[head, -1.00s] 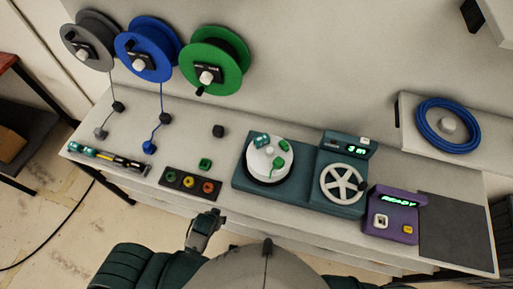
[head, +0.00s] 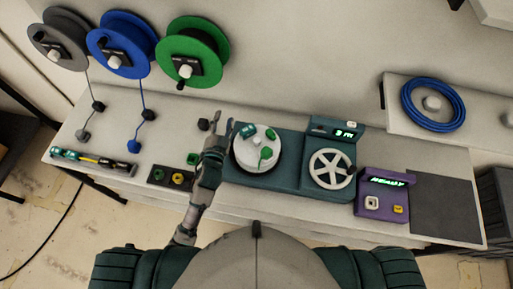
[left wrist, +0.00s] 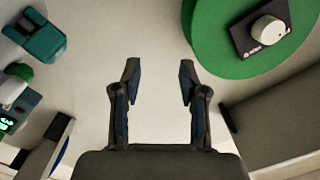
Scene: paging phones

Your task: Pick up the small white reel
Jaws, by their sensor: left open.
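The small white reel (head: 246,156) is a round white disc on the left part of a teal machine (head: 285,178). Green and teal pieces sit on its top. My left gripper (head: 221,122) is open and empty, just left of the reel and above the bench, apart from the reel as far as I can tell. In the left wrist view its two fingers (left wrist: 159,75) stand wide apart with only pale surface between them. A teal piece (left wrist: 45,40) shows at upper left there; I cannot tell whether the reel shows. My right gripper is out of view.
A large green reel (head: 205,45), a blue reel (head: 112,28) and a grey reel (head: 45,42) hang on the wall. A purple box (head: 383,208) stands right of the machine. A button strip (head: 160,175) lies at left. A blue coil (head: 407,105) is on the right shelf.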

